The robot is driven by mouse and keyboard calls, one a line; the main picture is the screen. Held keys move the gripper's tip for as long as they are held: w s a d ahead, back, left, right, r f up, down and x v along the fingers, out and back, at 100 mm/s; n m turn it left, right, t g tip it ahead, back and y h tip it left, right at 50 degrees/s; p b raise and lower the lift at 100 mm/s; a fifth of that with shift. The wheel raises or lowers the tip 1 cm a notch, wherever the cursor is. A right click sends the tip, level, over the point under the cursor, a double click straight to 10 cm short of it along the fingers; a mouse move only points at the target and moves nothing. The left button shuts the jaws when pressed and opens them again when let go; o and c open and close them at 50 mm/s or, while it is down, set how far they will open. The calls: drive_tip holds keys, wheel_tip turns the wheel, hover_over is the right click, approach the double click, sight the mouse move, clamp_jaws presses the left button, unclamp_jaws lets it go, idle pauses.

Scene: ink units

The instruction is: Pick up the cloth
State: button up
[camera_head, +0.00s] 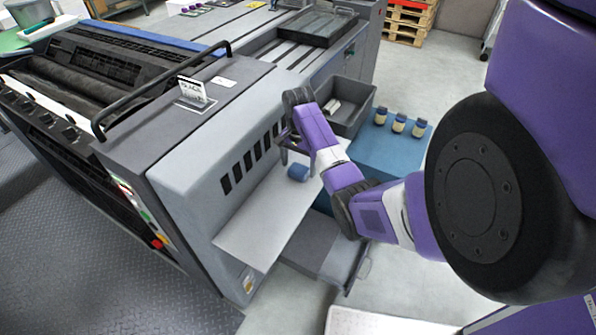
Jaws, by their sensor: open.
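A small blue rounded bundle (298,172), which looks like a rolled cloth, sits on the white shelf (258,215) at the front of the grey machine. It is small in the picture and I cannot be sure that it is the cloth. My purple arm reaches in from the right, and my gripper (294,157) is open just above and beside the blue bundle. The fingers are partly hidden by the wrist. I cannot tell whether they touch the bundle.
A dark grey bin (349,103) with pale items stands behind my wrist. A blue surface (385,150) to the right carries 3 small jars (399,123). An open grey drawer (325,248) lies below the shelf. The machine's slotted front (215,160) stands close left of my gripper.

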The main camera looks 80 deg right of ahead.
drive_tip(key=shift+f, duration=0.95)
drive_tip(key=c, duration=1.6)
drive_tip(key=shift+r, duration=0.1)
